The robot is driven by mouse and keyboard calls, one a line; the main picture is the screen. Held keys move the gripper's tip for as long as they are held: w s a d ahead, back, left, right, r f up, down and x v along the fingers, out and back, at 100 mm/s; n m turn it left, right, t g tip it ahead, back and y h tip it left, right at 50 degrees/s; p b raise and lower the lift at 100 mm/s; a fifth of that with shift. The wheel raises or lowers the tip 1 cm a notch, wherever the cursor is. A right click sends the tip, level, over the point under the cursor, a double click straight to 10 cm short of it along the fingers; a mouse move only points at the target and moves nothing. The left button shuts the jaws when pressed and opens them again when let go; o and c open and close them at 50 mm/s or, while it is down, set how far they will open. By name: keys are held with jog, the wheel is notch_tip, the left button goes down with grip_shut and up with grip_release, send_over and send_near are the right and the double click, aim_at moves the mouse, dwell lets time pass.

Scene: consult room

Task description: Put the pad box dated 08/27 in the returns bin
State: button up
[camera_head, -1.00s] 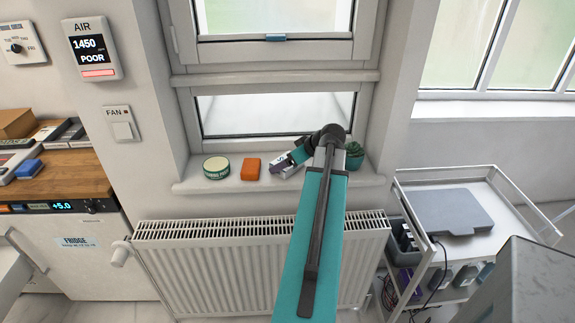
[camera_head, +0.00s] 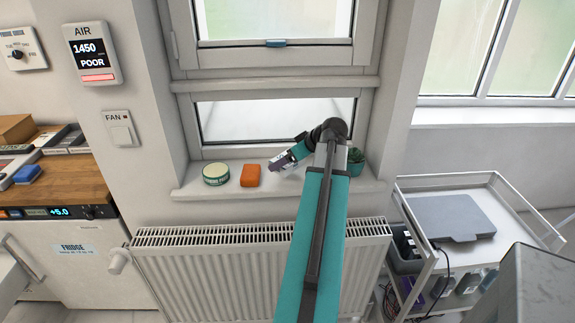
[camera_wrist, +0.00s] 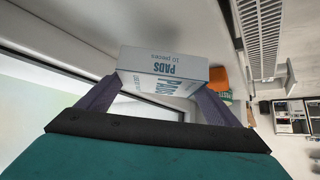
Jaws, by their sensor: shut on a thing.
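My gripper (camera_head: 285,161) is at the window sill, its two purple fingers shut on a small white and blue pad box (camera_wrist: 163,66). In the wrist view, the box reads "PADS" and "10 pieces" upside down; smaller print on its near face starts near "USE", and I cannot read a date. In the head view the box is mostly hidden by the gripper, and I cannot tell whether it touches the sill.
On the sill (camera_head: 205,190) stand a round green tin (camera_head: 216,174), an orange block (camera_head: 250,176) and a plant (camera_head: 356,161) close to my arm. A radiator (camera_head: 200,265) is below. The trolley (camera_head: 480,215) at right carries a grey flat case (camera_head: 452,217).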

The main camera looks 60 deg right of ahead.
aim_at(285, 174)
jog(key=s+a, duration=0.1)
jog(key=a, duration=0.1)
jog(key=s+a+b, duration=0.1)
jog(key=s+a, duration=0.2)
jog(key=a, duration=0.1)
jog(key=shift+s+a+r+b, duration=0.1)
jog(key=shift+s+r+b, duration=0.15)
jog(key=shift+s+b, duration=0.15)
jog(key=shift+s+a+b, duration=0.15)
jog(key=shift+s+b, duration=0.05)
jog(key=shift+b, duration=0.8)
jog(key=shift+s+a+b, duration=0.15)
jog(key=shift+a+b, duration=0.05)
jog(key=shift+b, duration=0.65)
jog(key=s+a+b, duration=0.4)
jog(key=a+b, duration=0.1)
jog(key=b, duration=0.7)
jog(key=shift+s+a+r, duration=0.15)
jog(key=shift+a+r, duration=0.15)
jog(key=shift+r, duration=0.15)
